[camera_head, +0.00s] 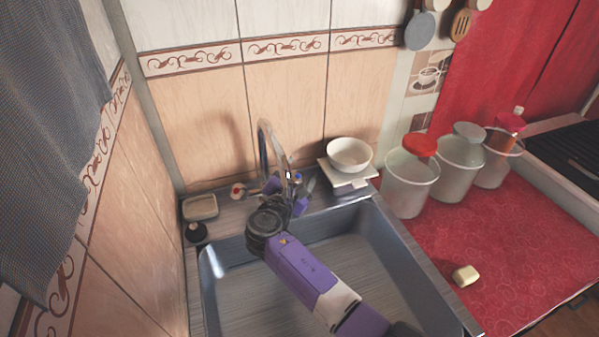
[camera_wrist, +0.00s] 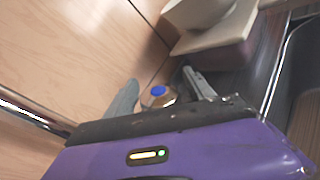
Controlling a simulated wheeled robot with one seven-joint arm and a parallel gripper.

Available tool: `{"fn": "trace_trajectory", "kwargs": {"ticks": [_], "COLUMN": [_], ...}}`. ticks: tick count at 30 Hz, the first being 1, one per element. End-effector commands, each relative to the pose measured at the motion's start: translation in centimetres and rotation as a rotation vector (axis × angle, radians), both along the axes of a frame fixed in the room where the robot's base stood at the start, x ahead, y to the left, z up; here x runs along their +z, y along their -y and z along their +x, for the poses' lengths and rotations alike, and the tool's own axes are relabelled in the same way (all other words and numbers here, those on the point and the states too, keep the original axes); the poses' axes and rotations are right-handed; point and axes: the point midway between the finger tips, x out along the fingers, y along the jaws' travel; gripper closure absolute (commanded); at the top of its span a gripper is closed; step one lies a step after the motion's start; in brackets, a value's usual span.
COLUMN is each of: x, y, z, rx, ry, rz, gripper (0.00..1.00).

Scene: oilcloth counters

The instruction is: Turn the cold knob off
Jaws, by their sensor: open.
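The cold knob (camera_wrist: 158,91), a metal knob with a blue cap, shows in the wrist view between the two fingers of my gripper (camera_wrist: 160,86). The fingers are open, one on each side of it. I cannot tell whether either finger touches it. In the head view my gripper (camera_head: 303,184) is behind the sink, just right of the curved chrome faucet (camera_head: 264,150), and I cannot make out the cold knob there. The other knob (camera_head: 238,190), with a red mark, stands left of the faucet.
A white bowl (camera_head: 348,155) on a white stand (camera_head: 349,180) is close to the right of my gripper. A soap dish (camera_head: 200,207) and a dark stopper (camera_head: 196,232) are at the left. My arm spans the steel sink (camera_head: 235,300). Lidded containers (camera_head: 411,180) stand farther right.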

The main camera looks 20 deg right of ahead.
Motion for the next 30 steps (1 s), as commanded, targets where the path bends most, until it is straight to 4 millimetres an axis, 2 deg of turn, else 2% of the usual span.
{"fn": "trace_trajectory", "kwargs": {"ticks": [5, 18, 30], "x": [0.2, 1.0, 1.2], "y": [-0.7, -4.4, -4.7], "z": [-0.7, -5.6, -6.1], "rx": [0.003, 0.002, 0.0], "ry": [0.001, 0.0, 0.0], "rz": [0.001, 0.0, 0.0], "gripper": [0.37, 0.37, 0.37]}}
